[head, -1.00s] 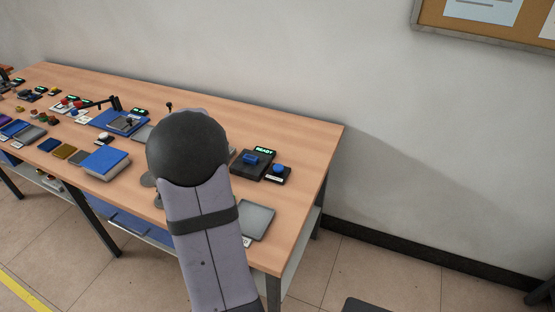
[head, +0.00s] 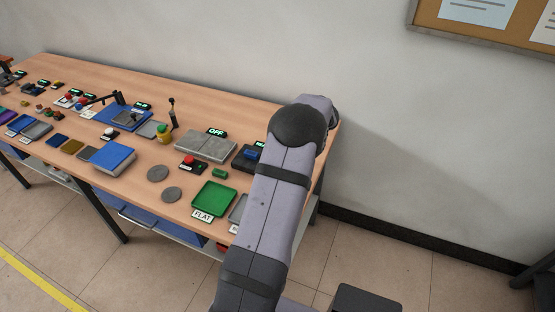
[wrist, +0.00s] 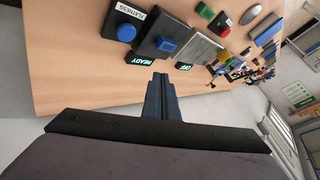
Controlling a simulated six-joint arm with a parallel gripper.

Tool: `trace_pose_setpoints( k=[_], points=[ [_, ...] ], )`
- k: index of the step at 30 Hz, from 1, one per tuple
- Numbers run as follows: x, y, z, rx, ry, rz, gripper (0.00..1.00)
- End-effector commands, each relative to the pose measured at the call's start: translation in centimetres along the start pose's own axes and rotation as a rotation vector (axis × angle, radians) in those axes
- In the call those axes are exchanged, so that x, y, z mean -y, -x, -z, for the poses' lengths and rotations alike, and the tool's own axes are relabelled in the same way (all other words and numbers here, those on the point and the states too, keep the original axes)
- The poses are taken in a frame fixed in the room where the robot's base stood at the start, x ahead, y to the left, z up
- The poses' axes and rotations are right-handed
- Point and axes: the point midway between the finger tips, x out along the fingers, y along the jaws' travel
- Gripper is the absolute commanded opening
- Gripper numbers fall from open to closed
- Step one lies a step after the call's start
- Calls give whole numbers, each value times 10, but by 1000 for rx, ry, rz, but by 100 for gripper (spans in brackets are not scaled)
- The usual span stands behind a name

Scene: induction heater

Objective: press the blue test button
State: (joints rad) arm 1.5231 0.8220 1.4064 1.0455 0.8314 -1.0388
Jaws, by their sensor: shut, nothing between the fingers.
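The blue round button (wrist: 126,32) sits on a small black box (wrist: 118,24) with a white label that seems to read FLATNESS, in the upper left of the wrist view. In the head view my arm hides it. My gripper (wrist: 160,78) is shut and empty. Its fingertips show below the READY display (wrist: 138,60) in the wrist picture, apart from the button, which is up and to the left. Beside the button box is a dark device (wrist: 150,38) with a blue block (wrist: 166,46) on it. Part of that device also shows in the head view (head: 241,163).
A grey plate device (wrist: 200,46) with an OFF display (wrist: 184,66) stands beside the dark device. A red button (head: 189,160), a green tray (head: 211,200) labelled FLAT and grey discs (head: 158,174) lie left of my arm. Bare wood (wrist: 60,60) lies left of the button box in the wrist view.

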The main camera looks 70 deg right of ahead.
Motion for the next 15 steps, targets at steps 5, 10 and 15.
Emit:
trace_pose_setpoints(
  k=[5, 10, 15],
  points=[
    [-10, 6, 6, -21, -8, -4, 0],
    [-10, 6, 6, -22, -8, -4, 0],
    [-10, 6, 6, -21, -8, -4, 0]
  ],
)
